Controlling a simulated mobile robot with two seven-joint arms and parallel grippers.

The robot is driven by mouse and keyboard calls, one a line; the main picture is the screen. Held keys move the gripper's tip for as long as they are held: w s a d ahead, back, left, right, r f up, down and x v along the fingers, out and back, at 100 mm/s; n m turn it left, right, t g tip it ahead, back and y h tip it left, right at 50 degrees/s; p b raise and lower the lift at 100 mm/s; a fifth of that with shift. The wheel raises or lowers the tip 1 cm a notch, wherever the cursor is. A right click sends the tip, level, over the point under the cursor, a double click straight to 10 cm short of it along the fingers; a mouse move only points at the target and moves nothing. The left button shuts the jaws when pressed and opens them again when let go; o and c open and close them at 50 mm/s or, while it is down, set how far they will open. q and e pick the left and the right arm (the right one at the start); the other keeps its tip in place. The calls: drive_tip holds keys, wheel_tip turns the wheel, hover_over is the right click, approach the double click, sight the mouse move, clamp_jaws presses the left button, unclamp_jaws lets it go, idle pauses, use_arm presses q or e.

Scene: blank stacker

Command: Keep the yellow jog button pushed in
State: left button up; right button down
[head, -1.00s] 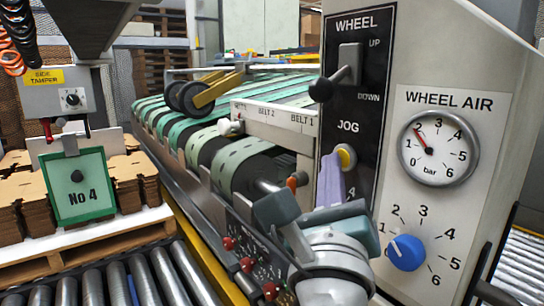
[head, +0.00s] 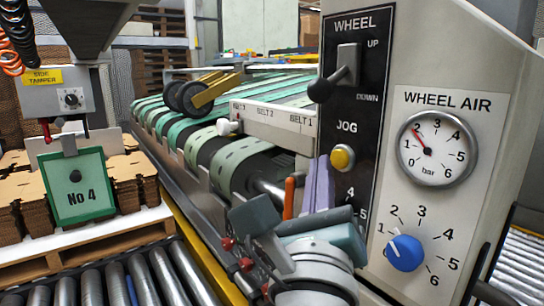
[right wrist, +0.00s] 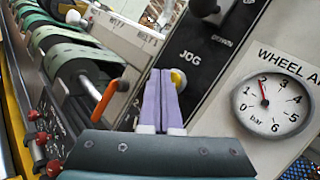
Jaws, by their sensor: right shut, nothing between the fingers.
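The yellow jog button (head: 342,157) sits in its round collar under the JOG label on the black panel. It stands clear in the head view; how far it is in, I cannot tell. In the right wrist view the button (right wrist: 179,80) is partly hidden behind my fingers. My right gripper (head: 322,160) has lavender fingers, shut together and empty, pointing up. Its tips are just left of the button, with a small gap in the head view. The fingers also show in the right wrist view (right wrist: 160,75). My left gripper is not in view.
The black wheel lever (head: 327,87) is above the button. An orange handle (head: 289,197) stands left of my fingers. The air gauge (head: 438,149) and blue knob (head: 405,253) are on the right panel. Green belts (head: 240,155) run behind.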

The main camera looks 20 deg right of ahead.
drive_tip(key=a, duration=0.1)
drive_tip(key=s+a, duration=0.1)
drive_tip(key=a, duration=0.2)
drive_tip(key=shift+s+a, duration=0.35)
drive_tip(key=shift+a, duration=0.05)
